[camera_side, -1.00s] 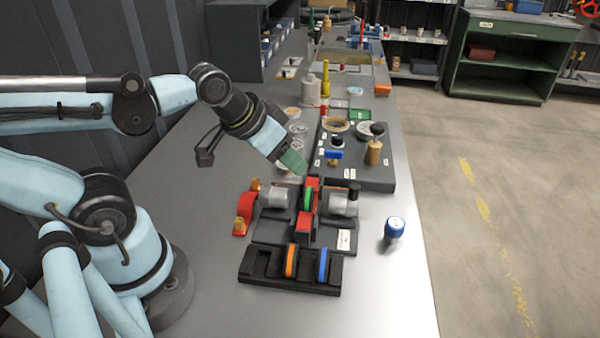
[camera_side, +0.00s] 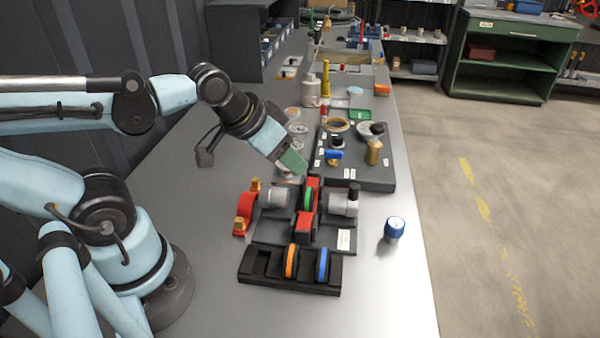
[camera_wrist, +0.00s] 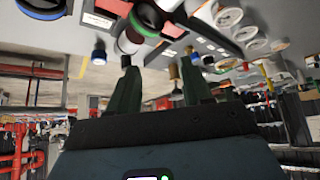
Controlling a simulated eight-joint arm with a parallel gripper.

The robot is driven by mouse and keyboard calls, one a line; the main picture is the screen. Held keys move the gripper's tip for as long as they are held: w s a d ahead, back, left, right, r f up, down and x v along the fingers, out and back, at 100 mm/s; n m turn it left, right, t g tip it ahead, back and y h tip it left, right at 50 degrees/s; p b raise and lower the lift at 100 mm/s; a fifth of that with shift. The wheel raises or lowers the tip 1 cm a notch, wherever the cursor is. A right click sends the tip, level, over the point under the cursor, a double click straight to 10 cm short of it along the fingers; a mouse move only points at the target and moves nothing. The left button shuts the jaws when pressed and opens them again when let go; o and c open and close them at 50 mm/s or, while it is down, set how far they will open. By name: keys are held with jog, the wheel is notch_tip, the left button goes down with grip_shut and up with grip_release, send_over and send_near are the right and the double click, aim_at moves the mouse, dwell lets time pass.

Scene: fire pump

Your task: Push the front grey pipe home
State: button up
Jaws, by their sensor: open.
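Two grey pipes lie in line on a dark fixture (camera_side: 262,236), one on each side of a red clamp (camera_side: 306,222) that holds a green ring (camera_side: 308,198). The left grey pipe (camera_side: 274,198) sits beside a red flange (camera_side: 244,212); the right grey pipe (camera_side: 340,204) has a black-topped fitting. I cannot tell which pipe counts as the front one. My gripper (camera_side: 293,163) has green fingers and hovers above and behind the clamp, apparently apart from the pipes. In the wrist view my gripper (camera_wrist: 160,88) is open with nothing held between its fingers.
A black rack (camera_side: 262,262) in front holds an orange ring (camera_side: 291,262) and a blue ring (camera_side: 322,265). A blue-capped knob (camera_side: 394,228) stands to the right. A dark tray (camera_side: 350,178) with small parts lies behind.

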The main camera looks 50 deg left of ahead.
jog(key=shift+w, duration=0.1)
jog(key=m+g, duration=0.6)
jog(key=g, duration=0.1)
send_near(356, 185)
notch_tip(356, 185, down, 10)
jog(key=shift+r, duration=0.2)
dwell(0.4)
grip_shut()
